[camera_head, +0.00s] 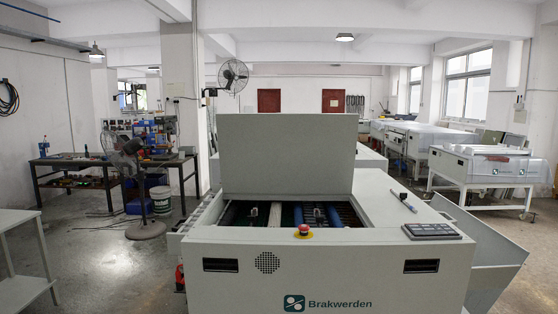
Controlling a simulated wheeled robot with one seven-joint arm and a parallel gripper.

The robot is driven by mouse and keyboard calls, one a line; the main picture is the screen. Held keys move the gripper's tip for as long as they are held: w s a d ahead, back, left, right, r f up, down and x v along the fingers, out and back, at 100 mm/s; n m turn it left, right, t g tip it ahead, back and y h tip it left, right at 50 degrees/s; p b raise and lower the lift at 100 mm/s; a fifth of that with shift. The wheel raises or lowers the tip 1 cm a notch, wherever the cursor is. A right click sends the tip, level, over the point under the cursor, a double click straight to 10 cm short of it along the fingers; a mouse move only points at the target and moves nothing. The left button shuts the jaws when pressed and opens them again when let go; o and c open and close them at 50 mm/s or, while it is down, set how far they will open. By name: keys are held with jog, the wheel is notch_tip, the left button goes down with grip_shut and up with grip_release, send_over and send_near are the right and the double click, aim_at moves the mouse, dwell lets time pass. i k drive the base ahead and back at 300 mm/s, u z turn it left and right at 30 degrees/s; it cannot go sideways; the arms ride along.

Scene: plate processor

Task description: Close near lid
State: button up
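The plate processor (330,275) stands right in front of me, a light grey machine with "Brakwerden" on its front. Its near lid (288,155) is a flat grey panel standing upright, open, at the back edge of the opening. Dark insides with blue rollers (313,215) and small brackets show through the open top. My gripper is not in view.
A red emergency button (304,230) sits on the front rim. A keypad (432,231) and a pen-like tool (403,202) lie on the right top. A slanted grey panel (485,238) juts out at the right. Open floor (110,270) lies to the left.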

aim_at(259, 152)
jog(key=u, duration=1.45)
jog(key=i, duration=6.65)
jog(key=z, duration=4.55)
